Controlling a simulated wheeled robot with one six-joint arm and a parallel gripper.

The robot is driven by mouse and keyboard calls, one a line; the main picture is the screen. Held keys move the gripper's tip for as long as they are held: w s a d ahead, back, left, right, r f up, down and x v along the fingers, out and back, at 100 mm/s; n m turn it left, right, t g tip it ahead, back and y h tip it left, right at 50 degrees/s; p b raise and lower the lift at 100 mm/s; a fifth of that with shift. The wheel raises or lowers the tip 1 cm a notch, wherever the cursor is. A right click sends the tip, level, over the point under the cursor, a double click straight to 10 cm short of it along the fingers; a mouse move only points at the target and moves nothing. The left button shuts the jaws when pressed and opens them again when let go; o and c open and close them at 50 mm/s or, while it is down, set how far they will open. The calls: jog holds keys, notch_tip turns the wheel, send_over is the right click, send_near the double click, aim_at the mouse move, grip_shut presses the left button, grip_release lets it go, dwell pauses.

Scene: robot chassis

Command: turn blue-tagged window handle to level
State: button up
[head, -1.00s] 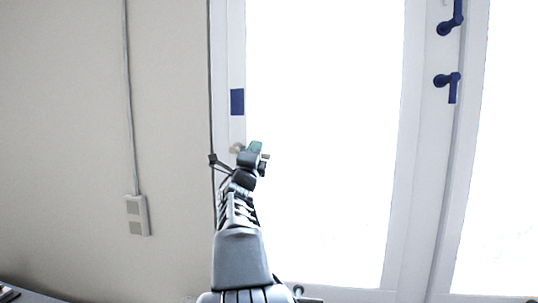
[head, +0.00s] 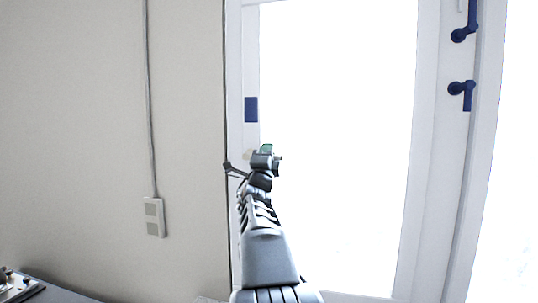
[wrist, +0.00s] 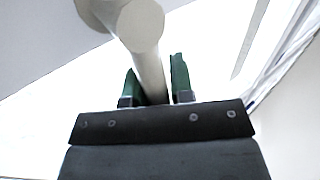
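The blue tag (head: 251,109) is a small dark blue square on the left window frame. Just below it a cream handle (head: 247,154) shows in part, mostly hidden behind my gripper (head: 268,152) in the head view. In the wrist view, the pale round bar of the handle (wrist: 150,68) runs down between the two green fingers of my gripper (wrist: 156,85). The fingers lie close on both sides of the bar, shut on it. The lever's exact angle is hidden in the head view.
Two dark blue handles, an upper one (head: 465,25) and a lower one (head: 463,92), are on the frame post at the right. A wall socket (head: 154,216) with a cable is at the left. A grey surface (head: 55,293) fills the lower left corner.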

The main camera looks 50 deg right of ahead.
jog(key=o, duration=0.4)
jog(key=shift+a+f, duration=0.1)
jog(key=b+v, duration=0.6)
jog(key=v, duration=0.7)
jog(key=shift+s+a+f, duration=0.15)
jog(key=shift+s+a, duration=0.05)
jog(key=shift+s, duration=0.05)
